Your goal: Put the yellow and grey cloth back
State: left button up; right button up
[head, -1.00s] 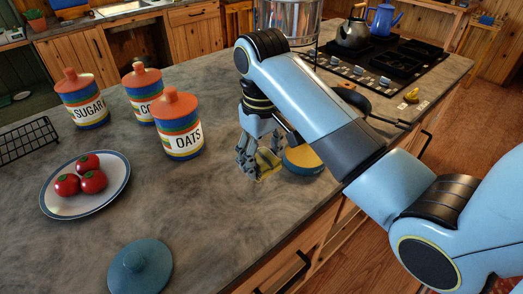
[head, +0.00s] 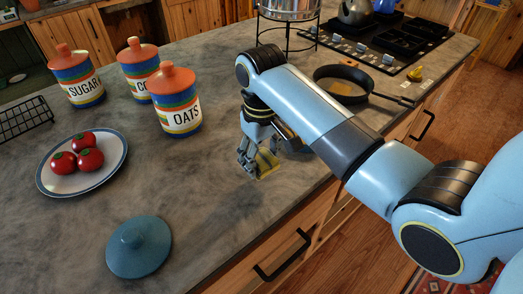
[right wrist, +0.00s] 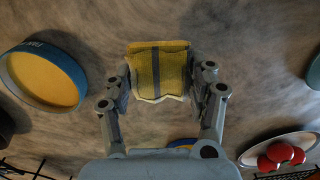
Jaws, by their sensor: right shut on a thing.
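The yellow and grey cloth (right wrist: 158,69) is a small yellow folded piece with a grey stripe. In the right wrist view it sits between the fingertips of my right gripper (right wrist: 160,92), which is shut on it. In the head view the right gripper (head: 256,166) points down near the counter's front edge, with the cloth (head: 267,163) at its fingertips. I cannot tell whether the cloth touches the counter. My left gripper is not in view.
A yellow-lined bowl (right wrist: 45,80) stands beside the gripper; my arm mostly hides it in the head view. A blue lid (head: 138,247), a plate (head: 105,176) of tomatoes, the OATS canister (head: 177,105) and a pan (head: 345,73) stand around. Counter between gripper and lid is clear.

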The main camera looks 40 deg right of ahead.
jog(key=shift+f+b, duration=0.6)
jog(key=shift+f, duration=1.25)
jog(key=shift+f, duration=0.25)
jog(key=o, duration=1.1)
jog(key=shift+r, duration=0.25)
notch_tip(320, 180, up, 12)
jog(key=shift+f, duration=0.25)
